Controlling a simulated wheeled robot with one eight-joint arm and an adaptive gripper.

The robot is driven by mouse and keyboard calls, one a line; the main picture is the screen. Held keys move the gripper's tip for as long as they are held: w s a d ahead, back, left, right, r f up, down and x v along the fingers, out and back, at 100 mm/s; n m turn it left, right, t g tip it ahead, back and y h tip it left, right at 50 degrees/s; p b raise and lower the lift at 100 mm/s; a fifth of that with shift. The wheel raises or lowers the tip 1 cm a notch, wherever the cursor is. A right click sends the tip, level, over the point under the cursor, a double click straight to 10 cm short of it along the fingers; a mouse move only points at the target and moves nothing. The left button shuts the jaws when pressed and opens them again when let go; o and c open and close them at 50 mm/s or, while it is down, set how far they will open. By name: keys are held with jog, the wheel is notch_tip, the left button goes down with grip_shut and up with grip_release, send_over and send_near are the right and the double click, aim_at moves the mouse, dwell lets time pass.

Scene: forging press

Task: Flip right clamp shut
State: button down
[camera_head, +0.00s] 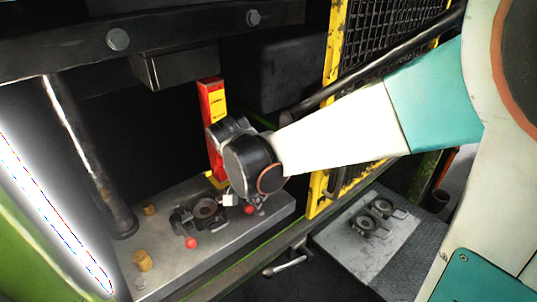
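The right clamp (249,210) shows as a red knob and a bit of dark metal on the grey press bed (170,271), just below my wrist. Most of this clamp is hidden behind my wrist, so I cannot tell its lever position. The left clamp (190,242) also has a red knob and sits beside a dark round die (205,208). My arm reaches in from the right, and its black wrist is over the right part of the bed. My gripper is mostly hidden at the wrist's lower side. Its fingers and any contact with the clamp cannot be made out.
A red and yellow post (213,105) stands behind my wrist. A yellow mesh guard (331,75) stands close to my forearm. A steel column (92,160) is at left, and a dark press block (175,68) hangs above. A side plate (345,243) holds several dark parts.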

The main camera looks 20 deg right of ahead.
jog(key=shift+w+d+f, duration=0.1)
jog(key=shift+d+f, duration=0.1)
jog(key=shift+d, duration=0.2)
jog(key=d, duration=0.1)
jog(key=w+d+b, duration=0.1)
jog(key=shift+w+d, duration=0.25)
jog(key=shift+d, duration=0.05)
jog(key=p+v, duration=0.1)
jog(key=v, duration=0.8)
jog(key=shift+r, duration=0.3)
jog(key=shift+a, duration=0.2)
